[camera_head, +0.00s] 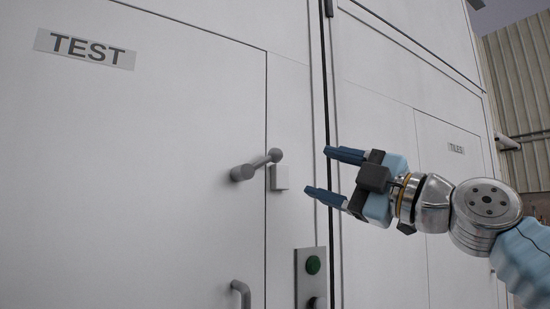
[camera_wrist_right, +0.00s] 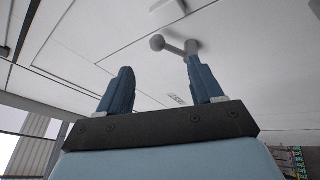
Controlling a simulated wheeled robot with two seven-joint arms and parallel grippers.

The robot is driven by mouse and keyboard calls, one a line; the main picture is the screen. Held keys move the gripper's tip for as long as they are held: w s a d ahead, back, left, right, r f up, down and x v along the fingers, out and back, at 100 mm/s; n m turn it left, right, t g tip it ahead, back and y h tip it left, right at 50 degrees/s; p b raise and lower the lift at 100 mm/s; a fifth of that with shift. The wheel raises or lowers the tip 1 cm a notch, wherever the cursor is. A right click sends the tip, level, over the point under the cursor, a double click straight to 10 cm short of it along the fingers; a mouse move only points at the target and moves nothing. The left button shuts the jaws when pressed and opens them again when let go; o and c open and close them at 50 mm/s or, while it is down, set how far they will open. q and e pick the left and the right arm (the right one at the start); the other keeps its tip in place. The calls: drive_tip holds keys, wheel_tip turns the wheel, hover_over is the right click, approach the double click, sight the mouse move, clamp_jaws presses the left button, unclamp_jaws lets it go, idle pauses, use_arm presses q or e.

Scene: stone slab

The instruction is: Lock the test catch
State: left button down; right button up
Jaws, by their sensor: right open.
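The white door (camera_head: 150,170) with the TEST label (camera_head: 85,48) fills the left of the head view. In the right wrist view the lever (camera_wrist_right: 175,46) shows beyond the fingertips, nearer the right finger. My left gripper is not in view.
A panel with a green button (camera_head: 313,265) is below the catch. A grey pull handle (camera_head: 241,294) is on the door's lower part. A second door with a TILES label (camera_head: 456,148) stands behind my right arm. A corrugated wall (camera_head: 520,90) is at the far right.

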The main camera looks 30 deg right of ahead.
sight(280, 160)
drive_tip(key=p+x, duration=0.3)
drive_tip(key=x, duration=0.7)
drive_tip(key=shift+w+a+r, duration=0.1)
drive_tip(key=shift+w, duration=0.2)
drive_tip(key=shift+c, duration=0.5)
